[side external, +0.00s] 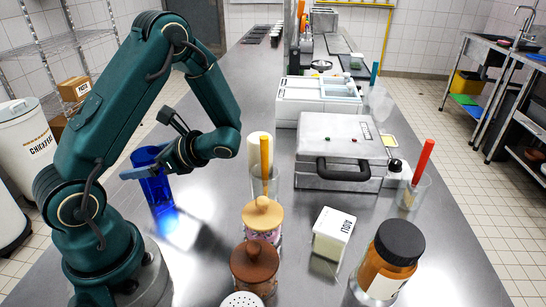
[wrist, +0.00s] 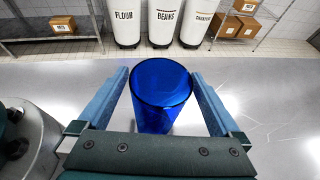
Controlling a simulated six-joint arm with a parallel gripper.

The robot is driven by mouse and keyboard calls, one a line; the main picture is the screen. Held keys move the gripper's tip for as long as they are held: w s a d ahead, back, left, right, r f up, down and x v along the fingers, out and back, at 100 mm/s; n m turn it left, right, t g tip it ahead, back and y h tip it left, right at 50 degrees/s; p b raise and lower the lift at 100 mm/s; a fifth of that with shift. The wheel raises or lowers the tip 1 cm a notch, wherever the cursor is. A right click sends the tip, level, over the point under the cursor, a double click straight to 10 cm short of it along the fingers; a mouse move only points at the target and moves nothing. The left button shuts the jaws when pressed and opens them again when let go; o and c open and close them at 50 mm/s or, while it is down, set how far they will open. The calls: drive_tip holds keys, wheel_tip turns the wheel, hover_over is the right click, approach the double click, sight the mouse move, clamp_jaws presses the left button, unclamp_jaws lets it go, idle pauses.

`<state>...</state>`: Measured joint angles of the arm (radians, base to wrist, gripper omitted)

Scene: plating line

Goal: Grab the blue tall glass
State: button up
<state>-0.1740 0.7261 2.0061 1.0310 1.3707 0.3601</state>
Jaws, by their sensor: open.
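The blue tall glass (side external: 155,184) stands upright on the steel counter (side external: 208,262), left of the middle in the side external view. In the wrist view the glass (wrist: 160,97) is between the two blue fingers of my gripper (wrist: 161,84). A narrow gap shows on each side of the glass, so the fingers look apart from it. In the side external view my gripper (side external: 150,162) is at the glass's upper part, and one finger crosses in front of it. The lower part of the glass is hidden in the wrist view by the gripper's palm.
Right of my gripper stand a clear glass with a yellow stick (side external: 266,158), a wooden-lidded jar (side external: 262,212), a brown-lidded jar (side external: 254,262), a white carton (side external: 333,235) and an orange bottle (side external: 385,265). A metal press (side external: 340,140) is behind. The counter around the blue glass is clear.

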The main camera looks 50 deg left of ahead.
drive_tip(key=shift+x, duration=0.95)
drive_tip(key=c, duration=1.5)
drive_tip(key=shift+r, duration=0.2)
